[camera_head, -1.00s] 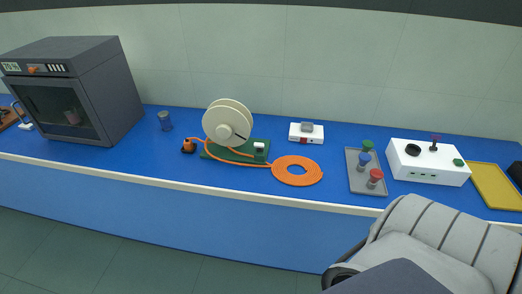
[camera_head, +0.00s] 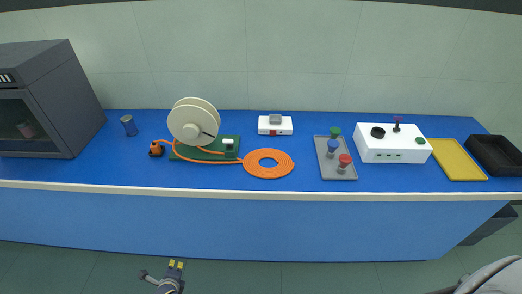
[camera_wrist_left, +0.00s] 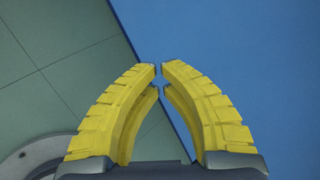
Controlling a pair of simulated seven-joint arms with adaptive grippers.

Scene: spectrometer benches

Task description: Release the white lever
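A small white part, perhaps the lever, (camera_head: 228,144) sits at the right end of the green base (camera_head: 185,154) below the cream reel; it is too small to tell its position. An orange cable runs from the reel to a flat coil (camera_head: 268,164). My left gripper (camera_head: 176,265) is low in front of the bench, well away from the base and empty. In the left wrist view its yellow fingers (camera_wrist_left: 159,72) curve together, with a thin gap at the tips. My right gripper is not seen.
A grey oven (camera_head: 40,100) stands at the left, a dark cylinder (camera_head: 129,125) beside it. To the right are a small white box (camera_head: 275,125), a grey tray (camera_head: 325,172), a white instrument (camera_head: 390,148), a yellow tray (camera_head: 458,160) and a black tray (camera_head: 497,155).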

